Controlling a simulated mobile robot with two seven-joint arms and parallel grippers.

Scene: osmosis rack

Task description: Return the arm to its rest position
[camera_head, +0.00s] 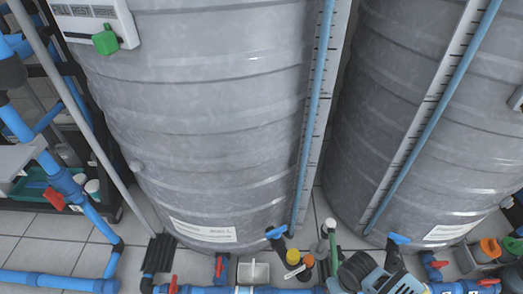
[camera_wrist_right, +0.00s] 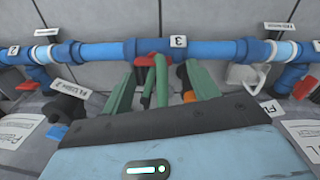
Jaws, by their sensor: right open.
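My right gripper (camera_wrist_right: 157,80) shows in the right wrist view with its two green fingers spread apart. Between and beyond the fingers is an upright green rod (camera_wrist_right: 161,82), below a red valve handle (camera_wrist_right: 150,59) on a blue pipe (camera_wrist_right: 105,51). I cannot tell whether the fingers touch it; no grip shows. In the head view, a light-blue and dark body at the bottom edge, right of centre, seems to be part of my right arm. My left gripper is not in view.
Two large grey ribbed tanks (camera_head: 205,110) (camera_head: 425,130) fill the head view. Blue pipes and valves run along the floor in front. A dark shelf rack with blue piping (camera_head: 60,182) stands at left. Tiled floor (camera_head: 50,240) is free between rack and pipes.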

